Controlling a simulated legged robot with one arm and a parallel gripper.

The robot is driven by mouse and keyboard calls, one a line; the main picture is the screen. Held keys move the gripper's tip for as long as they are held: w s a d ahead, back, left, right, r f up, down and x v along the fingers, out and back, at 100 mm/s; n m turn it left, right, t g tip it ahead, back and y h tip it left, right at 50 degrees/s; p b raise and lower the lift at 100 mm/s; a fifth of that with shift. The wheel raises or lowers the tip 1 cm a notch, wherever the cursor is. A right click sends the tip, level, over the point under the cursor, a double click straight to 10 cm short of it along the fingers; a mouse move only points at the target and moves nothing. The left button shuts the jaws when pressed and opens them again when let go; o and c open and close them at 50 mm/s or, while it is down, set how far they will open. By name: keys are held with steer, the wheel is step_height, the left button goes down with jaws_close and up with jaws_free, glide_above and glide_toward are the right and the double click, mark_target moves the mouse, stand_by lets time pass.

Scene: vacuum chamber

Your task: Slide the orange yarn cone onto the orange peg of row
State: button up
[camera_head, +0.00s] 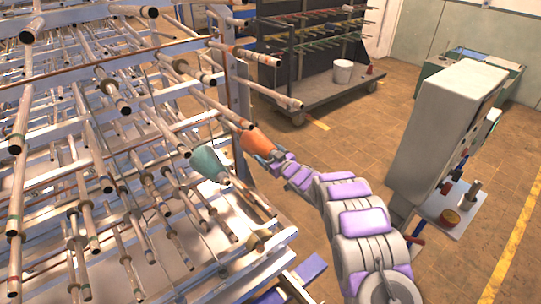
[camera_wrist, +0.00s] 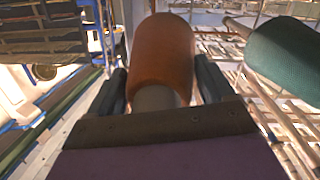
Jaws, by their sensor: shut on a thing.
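The orange yarn cone (camera_head: 256,141) is held in my gripper (camera_head: 274,157), at the right edge of the peg rack (camera_head: 228,75). In the wrist view the cone (camera_wrist: 163,48) sits between the two dark fingers of my gripper (camera_wrist: 162,84), with its grey core toward the palm. The cone's far end points toward the rack in the head view. A peg end (camera_head: 247,124) shows just above the cone; I cannot tell whether they touch. A peg with an orange-red section (camera_head: 221,47) sticks out higher on the rack. Which peg is the orange one of the row is unclear.
A teal cone (camera_head: 208,162) sits on the rack left of the orange one; it also shows in the wrist view (camera_wrist: 288,58). Many pegs crowd the left. A cart (camera_head: 325,90) with a white bucket (camera_head: 343,71) and a grey cabinet (camera_head: 450,125) stand beyond open floor.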

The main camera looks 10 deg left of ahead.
steer(key=shift+w+a, duration=0.3)
steer(key=shift+a, duration=0.1)
steer(key=o, duration=1.9)
steer(key=shift+c, duration=0.2)
steer(key=b+v, duration=0.1)
steer(key=v, duration=1.6)
steer(key=shift+d, duration=0.2)
